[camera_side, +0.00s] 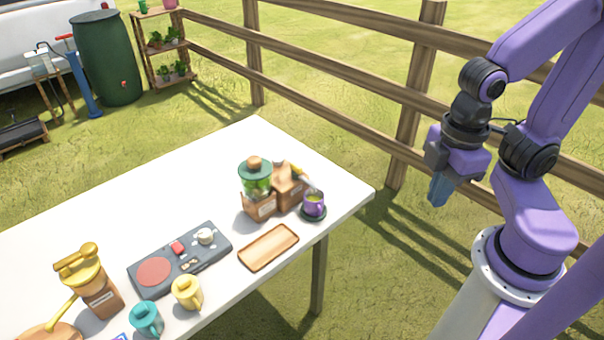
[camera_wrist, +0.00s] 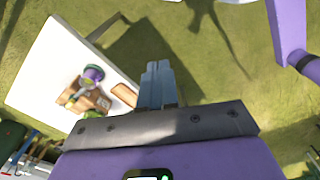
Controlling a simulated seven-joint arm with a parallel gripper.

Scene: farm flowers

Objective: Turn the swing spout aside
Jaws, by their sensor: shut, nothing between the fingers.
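A brown dispenser (camera_side: 287,190) with a green-lidded jar (camera_side: 256,176) stands near the table's right end. The wrist view shows the dispenser (camera_wrist: 88,100) and purple mug (camera_wrist: 94,73) from above, left of my fingers. My gripper (camera_side: 438,191) is shut and empty, off the table's right end and well apart from the spout. Its fingertips show in the wrist view (camera_wrist: 158,66).
A wooden tray (camera_side: 268,248) lies in front of the dispenser. A grey board (camera_side: 180,262) with small items, yellow and teal mugs (camera_side: 187,292) (camera_side: 146,318) and a gold-topped grinder (camera_side: 98,285) stand farther left. The white table's (camera_side: 130,200) back is clear. A wooden fence (camera_side: 370,95) runs behind.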

